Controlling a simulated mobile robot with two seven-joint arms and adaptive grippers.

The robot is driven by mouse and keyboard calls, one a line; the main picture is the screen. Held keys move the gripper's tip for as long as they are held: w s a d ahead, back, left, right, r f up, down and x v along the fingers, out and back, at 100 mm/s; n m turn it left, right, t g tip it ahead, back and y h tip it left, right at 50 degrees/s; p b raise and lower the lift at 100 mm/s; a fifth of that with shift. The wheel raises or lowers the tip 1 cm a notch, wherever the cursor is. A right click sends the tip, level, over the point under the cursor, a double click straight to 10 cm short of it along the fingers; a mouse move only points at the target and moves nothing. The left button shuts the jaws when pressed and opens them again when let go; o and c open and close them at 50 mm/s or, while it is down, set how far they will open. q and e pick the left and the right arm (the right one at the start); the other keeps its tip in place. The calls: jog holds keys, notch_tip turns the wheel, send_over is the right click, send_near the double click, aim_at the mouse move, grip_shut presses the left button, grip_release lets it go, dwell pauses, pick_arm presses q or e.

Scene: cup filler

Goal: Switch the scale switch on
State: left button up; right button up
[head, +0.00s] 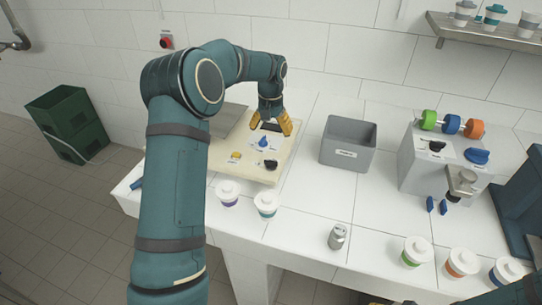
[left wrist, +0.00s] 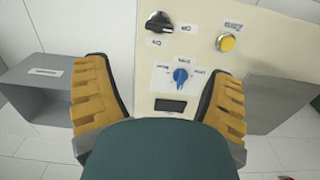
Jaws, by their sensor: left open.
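The beige scale panel (head: 222,166) lies on the white counter with a black knob (head: 270,164), a blue dial (head: 263,143) and a yellow button (head: 236,156). In the left wrist view the black knob (left wrist: 158,22) has small labels, apparently On and Off, beside it. The blue dial (left wrist: 181,76) sits above a dark display (left wrist: 170,105), with the yellow button (left wrist: 227,43) to the right. My left gripper (head: 275,125) is open and empty over the panel's far end; its fingers (left wrist: 158,105) flank the dial and display without gripping anything. My right gripper does not show.
A grey bin (head: 347,155) stands right of the panel. Lidded cups (head: 228,193) stand near its front edge, and a can (head: 337,236) farther right. A grey dispenser box (head: 420,172) with colored wheels is at the right. Counter between bin and can is clear.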

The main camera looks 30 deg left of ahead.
aim_at(271, 161)
pick_arm(q)
notch_tip(271, 161, down, 13)
jog(key=shift+s+d+f+b, duration=0.1)
jog(key=shift+s+f+b, duration=0.1)
jog(key=shift+b, duration=0.25)
jog(key=c, duration=1.2)
